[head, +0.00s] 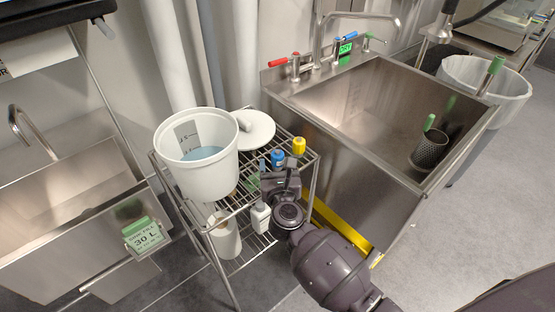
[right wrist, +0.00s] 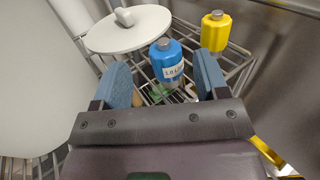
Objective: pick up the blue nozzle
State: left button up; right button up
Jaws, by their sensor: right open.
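The blue nozzle (head: 278,156) stands upright on the top of the wire rack, beside the white lid. In the right wrist view the blue nozzle (right wrist: 167,60) carries a white label and appears between my two fingers, slightly beyond them. My right gripper (head: 272,172) is open and empty, on the near side of the blue nozzle. In the right wrist view the right gripper (right wrist: 164,78) has its blue-grey fingers spread to either side of it. The nozzle's lower part is partly hidden in the head view. My left gripper is not in view.
A yellow nozzle (head: 299,146) stands right of the blue one. A white bucket (head: 205,175) and the round lid (head: 257,130) are on the wire rack (head: 311,165), left of it. A steel sink (head: 340,95) stands close on the right. White containers (head: 224,236) are on the lower shelf.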

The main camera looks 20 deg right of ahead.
aim_at(278, 152)
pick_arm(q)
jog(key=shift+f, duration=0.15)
pick_arm(e)
jog(key=shift+d+x, duration=0.1)
jog(key=shift+x, duration=0.95)
jog(key=shift+d+x, duration=0.15)
jog(key=shift+x, duration=0.9)
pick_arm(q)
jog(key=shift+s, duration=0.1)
pick_arm(e)
jog(key=shift+r, duration=0.15)
jog(key=c, duration=1)
jog(key=shift+r, duration=0.55)
notch_tip(278, 152, up, 6)
jog(key=shift+f+p, duration=0.25)
jog(key=shift+p, duration=1)
pick_arm(q)
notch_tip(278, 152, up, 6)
jog(key=p, duration=0.5)
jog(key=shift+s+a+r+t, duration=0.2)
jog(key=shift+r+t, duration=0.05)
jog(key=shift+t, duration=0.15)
pick_arm(e)
notch_tip(278, 152, up, 13)
jog(key=shift+r, duration=0.2)
